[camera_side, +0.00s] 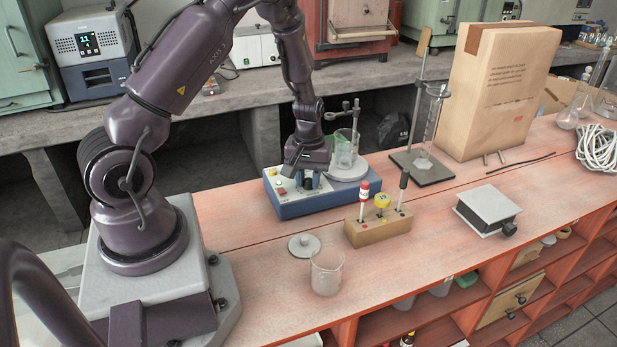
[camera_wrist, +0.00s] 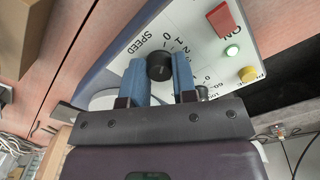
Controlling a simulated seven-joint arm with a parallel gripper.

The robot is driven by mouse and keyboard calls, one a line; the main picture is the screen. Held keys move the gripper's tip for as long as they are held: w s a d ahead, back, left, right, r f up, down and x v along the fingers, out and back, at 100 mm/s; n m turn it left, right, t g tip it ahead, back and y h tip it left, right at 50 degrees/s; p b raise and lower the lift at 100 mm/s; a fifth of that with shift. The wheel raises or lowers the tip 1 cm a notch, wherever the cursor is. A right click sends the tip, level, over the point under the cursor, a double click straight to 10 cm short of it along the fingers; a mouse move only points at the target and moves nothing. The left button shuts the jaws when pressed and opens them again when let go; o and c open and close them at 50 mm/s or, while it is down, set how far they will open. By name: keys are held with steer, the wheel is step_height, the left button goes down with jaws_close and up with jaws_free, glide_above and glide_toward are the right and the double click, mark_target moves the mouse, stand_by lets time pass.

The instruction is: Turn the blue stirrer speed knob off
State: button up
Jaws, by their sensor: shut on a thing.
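The blue stirrer (camera_side: 325,203) stands on the bench with a light panel on top. In the wrist view its panel (camera_wrist: 195,30) shows the word SPEED beside a black knob (camera_wrist: 160,67). My gripper (camera_wrist: 159,61) has one blue finger pad on each side of this knob and is shut on it. In the side view my gripper (camera_side: 307,182) points down onto the panel, and the knob is hidden there. The knob's pointer mark cannot be made out.
A glass beaker (camera_side: 343,150) stands on the stirrer's round plate. A wooden block (camera_side: 378,230) with upright tools is close in front. An empty beaker (camera_side: 326,272), a grey lid (camera_side: 303,246), a metal box (camera_side: 488,208) and a large carton (camera_side: 497,95) stand around.

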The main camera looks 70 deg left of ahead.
mark_target(309, 180)
steer(key=o, duration=0.9)
steer(key=shift+o, duration=0.2)
step_height(309, 180, up, 13)
steer(key=s+d+r+m+t, duration=0.5)
steer(key=s+d+r+m, duration=0.6)
steer(key=d+r, duration=0.5)
steer(key=shift+s+d+t, duration=0.3)
steer(key=shift+s+d, duration=0.75)
